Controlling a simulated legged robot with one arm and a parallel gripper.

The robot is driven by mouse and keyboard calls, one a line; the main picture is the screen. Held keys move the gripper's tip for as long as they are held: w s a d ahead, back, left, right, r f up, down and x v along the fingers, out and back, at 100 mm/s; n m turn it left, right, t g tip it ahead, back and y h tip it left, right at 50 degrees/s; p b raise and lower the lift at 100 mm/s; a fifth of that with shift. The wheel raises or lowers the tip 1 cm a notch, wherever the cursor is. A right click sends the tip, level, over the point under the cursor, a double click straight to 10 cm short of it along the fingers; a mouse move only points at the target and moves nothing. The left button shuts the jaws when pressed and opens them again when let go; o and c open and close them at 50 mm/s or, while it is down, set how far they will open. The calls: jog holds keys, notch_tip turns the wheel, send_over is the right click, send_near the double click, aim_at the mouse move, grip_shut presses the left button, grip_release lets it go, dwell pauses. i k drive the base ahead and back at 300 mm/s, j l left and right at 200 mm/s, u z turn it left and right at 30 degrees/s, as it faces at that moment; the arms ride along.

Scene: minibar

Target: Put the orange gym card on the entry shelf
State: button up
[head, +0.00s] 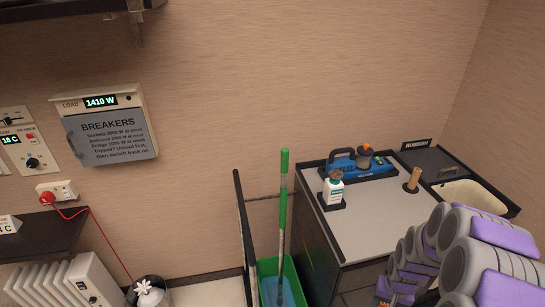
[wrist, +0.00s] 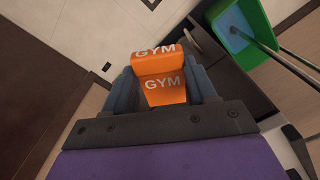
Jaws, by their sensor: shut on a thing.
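The orange gym card (wrist: 164,88) shows in the wrist view, with "GYM" printed in white on it. My gripper (wrist: 163,85) is shut on the card, with a dark finger on each side of it. The card is held above the floor. In the head view my grey and purple arm (head: 480,250) fills the lower right, and the card cannot be made out there. I cannot identify the entry shelf for certain in either view.
A dark shelf (head: 75,12) is on the wall at the upper left. A green bucket (head: 291,272) with a green-handled mop (head: 284,190) stands beside a counter (head: 375,225) carrying a white bottle (head: 333,188) and a blue caddy (head: 350,170). A breaker box (head: 108,135) and radiator (head: 60,285) are at left.

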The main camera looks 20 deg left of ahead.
aim_at(35, 238)
jog(key=k+j+u, duration=0.15)
jog(key=k+u, duration=0.3)
jog(key=k, duration=0.15)
jog(key=j+u, duration=0.25)
jog(key=u, duration=0.2)
jog(key=i+j+u, duration=0.15)
jog(key=u, duration=0.3)
jog(key=i+j+u, duration=0.15)
jog(key=u, duration=0.3)
jog(key=i+j, duration=1.9)
